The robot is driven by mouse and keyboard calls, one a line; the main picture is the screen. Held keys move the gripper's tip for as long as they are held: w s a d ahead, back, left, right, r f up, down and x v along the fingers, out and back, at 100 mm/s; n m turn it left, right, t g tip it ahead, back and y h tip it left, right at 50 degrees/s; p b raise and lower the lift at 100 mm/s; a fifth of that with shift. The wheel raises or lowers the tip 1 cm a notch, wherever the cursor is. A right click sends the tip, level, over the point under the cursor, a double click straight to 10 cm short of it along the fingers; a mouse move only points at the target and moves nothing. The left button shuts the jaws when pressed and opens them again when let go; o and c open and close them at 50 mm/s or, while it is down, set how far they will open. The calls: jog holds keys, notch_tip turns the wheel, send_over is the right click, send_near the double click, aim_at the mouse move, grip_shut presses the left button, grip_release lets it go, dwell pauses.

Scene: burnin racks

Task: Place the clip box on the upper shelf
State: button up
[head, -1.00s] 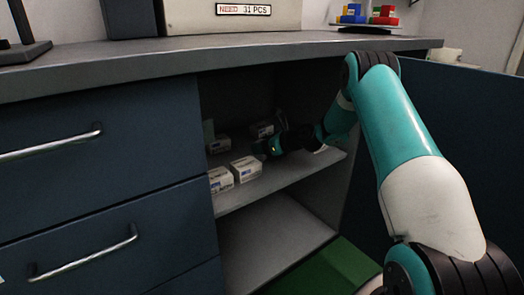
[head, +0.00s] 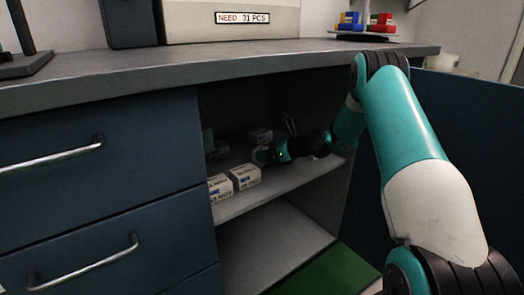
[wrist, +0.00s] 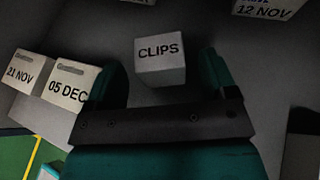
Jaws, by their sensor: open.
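The clip box (wrist: 160,61), a pale box lettered CLIPS, sits on a grey surface in the wrist view, just beyond the gap between my fingers. My gripper (wrist: 161,80) is open, with one teal finger on each side of that gap and nothing between them. In the head view my gripper (head: 262,155) is inside the cabinet, low over the upper shelf (head: 285,182). The cabinet is dark there, and I cannot tell which box in the head view is the clip box.
Boxes lettered 21 NOV (wrist: 26,72) and 05 DEC (wrist: 73,84) stand side by side near the shelf's front edge. A 12 NOV box (wrist: 266,8) is at the upper right. The lower shelf (head: 270,235) looks empty. The cabinet door (head: 465,130) is at the right.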

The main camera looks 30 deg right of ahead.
jog(key=p+v, duration=0.2)
jog(key=v, duration=0.6)
jog(key=shift+s+d+r, duration=0.1)
jog(key=shift+s+r, duration=0.05)
jog(key=shift+s, duration=0.2)
